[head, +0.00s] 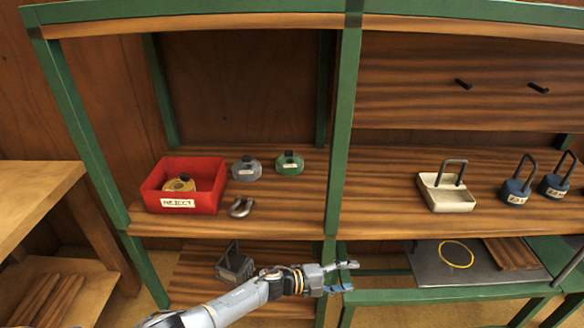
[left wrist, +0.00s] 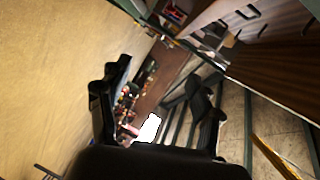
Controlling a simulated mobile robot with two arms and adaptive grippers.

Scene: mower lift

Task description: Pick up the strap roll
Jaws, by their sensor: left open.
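Three squat, roll-like objects with dark tops are on the left shelf. A grey roll (head: 247,172) and a green roll (head: 289,166) stand side by side to the right of the red bin. A yellow roll (head: 180,186) lies inside the red bin. I cannot tell which is the strap roll. My left gripper (head: 342,277) is open and empty, in front of and below the shelf, right of the middle post's foot. Its two black fingers stand apart in the left wrist view (left wrist: 158,112), with no roll between them. My right gripper is not in view.
The red bin (head: 180,204) is labelled REJECT. A metal shackle (head: 241,207) lies by the shelf's front edge. A green post (head: 343,130) divides the shelves. A dark handled block (head: 234,265) sits below.

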